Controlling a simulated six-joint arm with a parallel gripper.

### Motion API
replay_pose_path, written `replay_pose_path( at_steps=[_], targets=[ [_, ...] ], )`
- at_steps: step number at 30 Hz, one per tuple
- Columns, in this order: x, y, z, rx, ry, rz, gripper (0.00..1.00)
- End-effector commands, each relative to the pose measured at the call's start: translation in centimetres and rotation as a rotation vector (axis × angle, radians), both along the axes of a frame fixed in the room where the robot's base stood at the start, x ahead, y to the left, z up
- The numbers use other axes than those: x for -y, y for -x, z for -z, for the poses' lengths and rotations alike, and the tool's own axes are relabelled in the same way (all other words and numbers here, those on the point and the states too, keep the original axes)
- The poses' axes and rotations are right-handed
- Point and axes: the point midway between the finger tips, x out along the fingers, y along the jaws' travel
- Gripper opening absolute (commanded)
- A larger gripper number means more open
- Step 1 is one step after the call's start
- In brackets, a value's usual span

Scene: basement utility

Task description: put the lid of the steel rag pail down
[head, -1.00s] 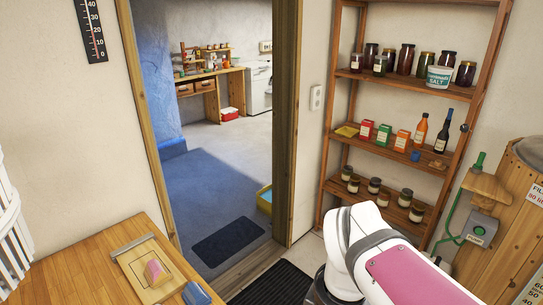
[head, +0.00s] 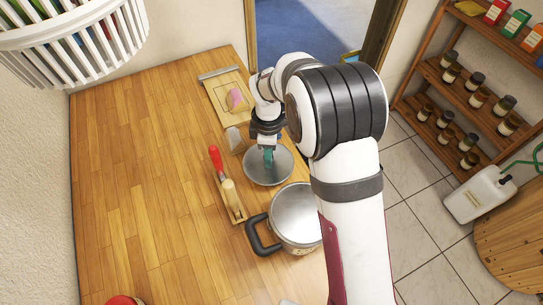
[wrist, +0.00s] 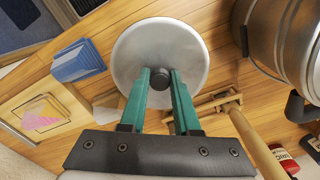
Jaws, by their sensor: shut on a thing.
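The lid is a round grey steel disc (head: 262,172) with a dark knob (wrist: 159,78) at its centre. My gripper (head: 268,156) is shut on that knob, with a green finger on each side in the wrist view (wrist: 160,84). The lid is over the wooden bench, apart from the pail; I cannot tell whether it touches the wood. The steel pail (head: 297,214), with a dark handle at its left, stands nearer the camera; it also shows at the upper right in the wrist view (wrist: 288,42).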

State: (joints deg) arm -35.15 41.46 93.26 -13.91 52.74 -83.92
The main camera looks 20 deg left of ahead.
Motion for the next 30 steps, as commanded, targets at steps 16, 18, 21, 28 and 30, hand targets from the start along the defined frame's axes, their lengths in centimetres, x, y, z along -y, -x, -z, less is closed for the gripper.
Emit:
replay_pose_path(
  at_steps=[16,18,21,28,30],
  targets=[
    [0.1,0.0,4.5,0.001,0.000,0.002,0.00],
    [0.1,0.0,4.7,0.001,0.000,0.002,0.00],
    [0.1,0.0,4.7,0.001,0.000,0.002,0.48],
    [0.1,0.0,4.7,0.001,0.000,0.002,0.60],
    [0.1,0.0,4.7,0.001,0.000,0.002,0.60]
  ],
)
